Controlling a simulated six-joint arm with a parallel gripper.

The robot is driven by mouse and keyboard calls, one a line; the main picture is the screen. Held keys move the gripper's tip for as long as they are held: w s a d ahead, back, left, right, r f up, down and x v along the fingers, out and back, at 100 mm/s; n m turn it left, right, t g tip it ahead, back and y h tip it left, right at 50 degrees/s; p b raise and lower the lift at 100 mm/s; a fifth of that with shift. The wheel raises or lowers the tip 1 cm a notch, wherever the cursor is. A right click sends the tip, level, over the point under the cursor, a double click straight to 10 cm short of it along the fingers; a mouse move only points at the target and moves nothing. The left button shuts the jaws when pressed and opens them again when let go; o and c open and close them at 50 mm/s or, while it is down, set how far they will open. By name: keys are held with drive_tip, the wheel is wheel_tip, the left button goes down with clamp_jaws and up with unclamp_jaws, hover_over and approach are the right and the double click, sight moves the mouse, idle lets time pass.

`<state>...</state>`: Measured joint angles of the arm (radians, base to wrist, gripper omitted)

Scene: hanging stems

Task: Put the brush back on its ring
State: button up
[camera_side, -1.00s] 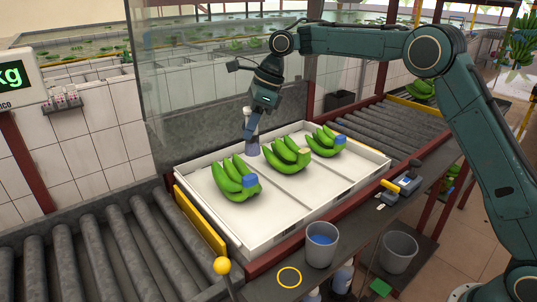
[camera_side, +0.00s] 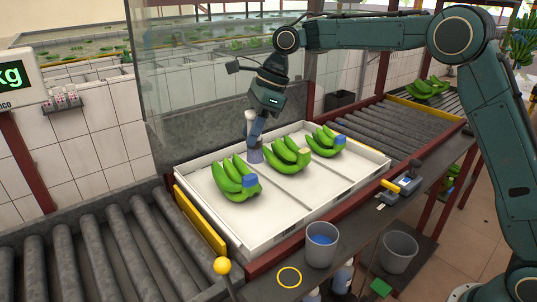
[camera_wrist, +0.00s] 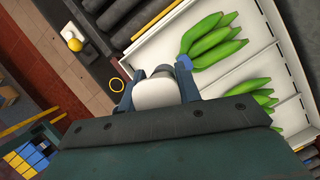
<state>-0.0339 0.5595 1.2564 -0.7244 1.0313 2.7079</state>
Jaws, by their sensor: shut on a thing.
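My gripper (camera_side: 252,138) is shut on the brush (camera_side: 255,155), which it holds above the white tray, left of the middle banana bunch. In the wrist view the brush (camera_wrist: 155,93) shows as a pale rounded top between the two fingers of my gripper (camera_wrist: 155,80); its lower part is hidden there. The yellow ring (camera_side: 289,277) is a thin circle lying on the dark shelf at the front, left of a grey cup. It is empty and also shows in the wrist view (camera_wrist: 117,84).
A white tray (camera_side: 258,244) holds several green banana bunches with tape on their stems. A grey cup with blue liquid (camera_side: 321,245) stands right of the ring. A yellow ball knob (camera_side: 222,266) stands up left of the ring. A yellow-handled tool (camera_side: 392,187) lies further right.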

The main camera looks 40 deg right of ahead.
drive_tip(key=s+a+n+g, duration=0.1)
drive_tip(key=s+a+n, duration=0.1)
drive_tip(key=s, duration=0.7)
drive_tip(key=s+a+n, duration=0.2)
drive_tip(key=s+a, duration=0.1)
drive_tip(key=s, duration=0.7)
drive_tip(key=shift+s+a+r+n+g, duration=0.15)
drive_tip(key=shift+r+n+g, duration=0.15)
drive_tip(key=shift+r+g, duration=0.1)
drive_tip(key=shift+f, duration=0.2)
wheel_tip(320, 180, down, 20)
drive_tip(key=shift+r, duration=0.15)
drive_tip(key=o, duration=1.1)
drive_tip(key=shift+c, duration=0.2)
